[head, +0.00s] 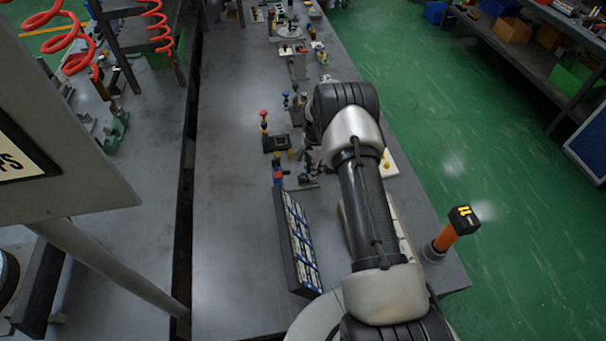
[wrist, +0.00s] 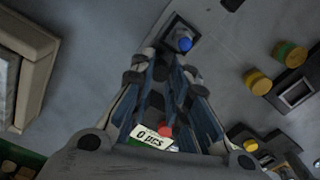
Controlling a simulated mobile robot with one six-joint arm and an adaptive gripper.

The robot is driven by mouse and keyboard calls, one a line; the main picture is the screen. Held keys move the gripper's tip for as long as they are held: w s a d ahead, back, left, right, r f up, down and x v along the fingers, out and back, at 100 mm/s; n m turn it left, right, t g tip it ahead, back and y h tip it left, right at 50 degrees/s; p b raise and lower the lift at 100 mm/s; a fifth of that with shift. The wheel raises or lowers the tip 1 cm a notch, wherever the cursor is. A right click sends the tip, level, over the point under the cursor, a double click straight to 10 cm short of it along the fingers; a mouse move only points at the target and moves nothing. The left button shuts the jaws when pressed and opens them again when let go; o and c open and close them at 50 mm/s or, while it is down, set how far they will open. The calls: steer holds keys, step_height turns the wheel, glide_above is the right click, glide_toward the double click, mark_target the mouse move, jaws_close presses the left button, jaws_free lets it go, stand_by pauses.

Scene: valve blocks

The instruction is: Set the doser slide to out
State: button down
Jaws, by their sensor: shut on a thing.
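In the wrist view my gripper (wrist: 166,62) has its two fingers close together over the bench fittings. It is shut on a part that the fingers mostly hide. A blue round knob (wrist: 184,44) on a dark square mount stands just beyond the fingertips. A red knob (wrist: 165,131) and a white label with dark print (wrist: 152,139) show between the fingers, nearer the palm. I cannot tell for sure which part is the doser slide, nor its position. In the head view my arm hides most of the gripper and what it holds.
In the wrist view, yellow knobs (wrist: 258,83) and a dark slotted block (wrist: 296,92) lie to the right. In the head view, a dark labelled panel (head: 297,243) and an orange post (head: 448,236) stand on the grey bench (head: 232,220). The bench's left part is clear.

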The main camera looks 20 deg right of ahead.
steer(key=shift+s+d, duration=0.1)
steer(key=shift+d, duration=0.3)
steer(key=c, duration=1.7)
jaws_free()
steer(key=shift+d, duration=0.1)
steer(key=shift+o, duration=0.8)
step_height(320, 180, up, 12)
